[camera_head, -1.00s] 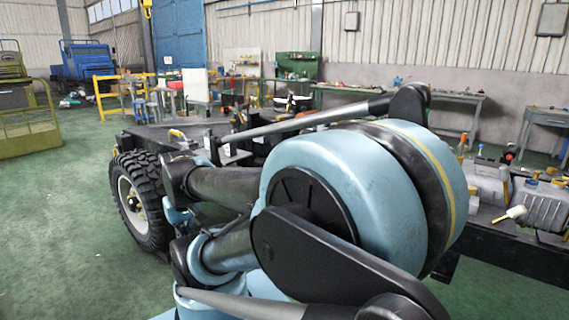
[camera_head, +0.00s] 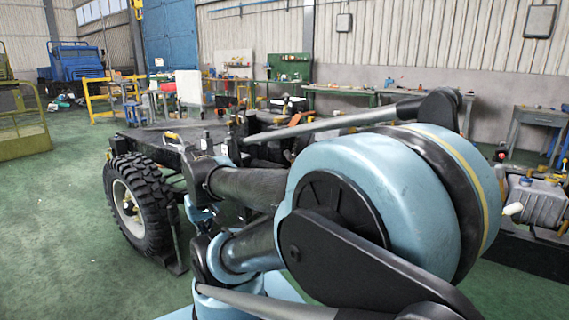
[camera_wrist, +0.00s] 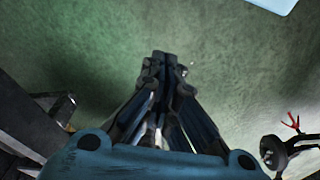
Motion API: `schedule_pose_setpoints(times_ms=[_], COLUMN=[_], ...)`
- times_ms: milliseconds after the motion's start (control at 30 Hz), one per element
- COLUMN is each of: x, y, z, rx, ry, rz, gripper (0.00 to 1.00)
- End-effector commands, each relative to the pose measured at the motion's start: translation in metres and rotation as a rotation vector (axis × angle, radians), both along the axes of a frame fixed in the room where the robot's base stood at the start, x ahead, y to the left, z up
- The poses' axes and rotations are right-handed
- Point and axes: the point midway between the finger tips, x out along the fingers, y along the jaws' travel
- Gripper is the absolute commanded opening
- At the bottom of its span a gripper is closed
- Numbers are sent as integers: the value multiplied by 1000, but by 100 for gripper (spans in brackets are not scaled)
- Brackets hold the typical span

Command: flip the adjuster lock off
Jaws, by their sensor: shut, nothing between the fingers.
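My gripper (camera_wrist: 160,60) is shut and empty in the wrist view, over bare green floor. I cannot pick out its fingers in the head view, where my arm covers much of the middle. The dark chassis frame (camera_head: 150,133) stands left of centre in the head view, with a large black tyre (camera_head: 139,203) at its near corner. I cannot identify the adjuster lock with certainty. A small red forked part (camera_wrist: 291,124) sits above a dark round part (camera_wrist: 274,152) at the right edge of the wrist view, apart from my fingers.
A dark metal structure (camera_wrist: 28,125) lies at the left of the wrist view. Workbenches (camera_head: 340,94) line the back wall. Open green floor (camera_head: 60,230) lies at left.

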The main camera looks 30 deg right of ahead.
Motion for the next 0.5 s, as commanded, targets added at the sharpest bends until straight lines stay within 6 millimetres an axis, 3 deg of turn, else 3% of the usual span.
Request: schedule_pose_setpoints(times_ms=[233,367,500], x=[-4,16,48], y=[-4,-19,-46], z=[6,13,24], rx=[-14,-70,-170], ry=[-19,-41,-79], rz=[2,16,42], gripper=[0,0,0])
